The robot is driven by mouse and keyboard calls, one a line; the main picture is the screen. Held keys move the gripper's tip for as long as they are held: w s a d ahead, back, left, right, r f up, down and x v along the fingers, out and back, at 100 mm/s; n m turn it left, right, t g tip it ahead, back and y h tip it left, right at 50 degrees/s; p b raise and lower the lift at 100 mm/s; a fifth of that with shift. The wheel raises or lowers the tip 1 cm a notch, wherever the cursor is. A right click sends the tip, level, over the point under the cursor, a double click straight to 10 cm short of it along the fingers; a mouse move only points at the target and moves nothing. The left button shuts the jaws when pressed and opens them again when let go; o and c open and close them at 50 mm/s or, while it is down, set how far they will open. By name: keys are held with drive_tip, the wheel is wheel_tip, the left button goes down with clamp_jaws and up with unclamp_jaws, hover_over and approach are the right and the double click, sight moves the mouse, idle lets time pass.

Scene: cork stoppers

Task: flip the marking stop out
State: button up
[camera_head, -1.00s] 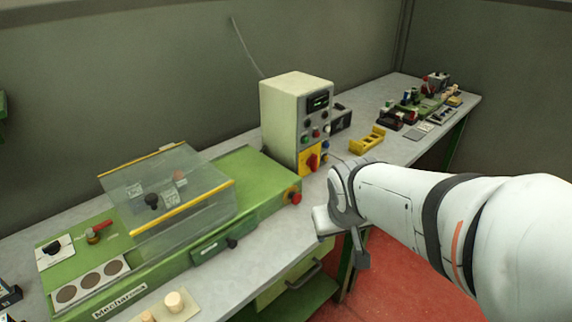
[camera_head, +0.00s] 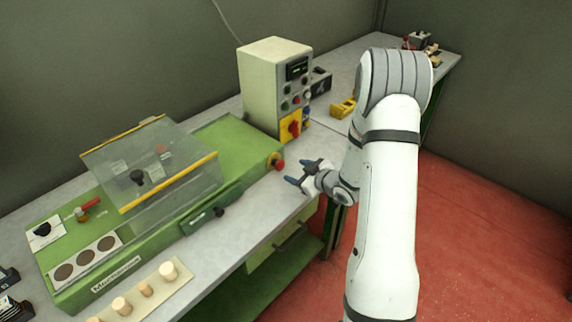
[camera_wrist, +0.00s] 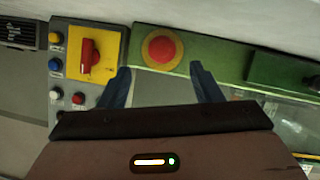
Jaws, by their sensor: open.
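A green machine (camera_head: 235,150) lies along the bench, with a clear guard (camera_head: 150,165) edged in yellow over its middle. I cannot tell for sure which part is the marking stop. A red-handled lever (camera_head: 90,204) stands at the machine's left end, and a dark knob (camera_head: 219,212) sits on its front face. My gripper (camera_head: 300,172) is open and empty, above the bench just right of the machine's right end. In the wrist view my fingers (camera_wrist: 160,80) are spread, with the red mushroom button (camera_wrist: 163,50) showing beyond and between them.
A cream control box (camera_head: 270,80) with a red-on-yellow switch (camera_head: 293,127) stands behind my gripper. Corks stand on a pale board (camera_head: 175,290) at the front left. A yellow holder (camera_head: 343,107) sits further right. Bare bench (camera_head: 245,220) runs along the machine's front.

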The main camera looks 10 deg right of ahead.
sight(282, 166)
drive_tip(key=p+x, duration=0.2)
drive_tip(key=x, duration=0.5)
drive_tip(key=shift+w+a+f, duration=0.15)
drive_tip(key=shift+w+a, duration=0.1)
drive_tip(key=shift+w, duration=0.05)
clamp_jaws()
idle(0.4)
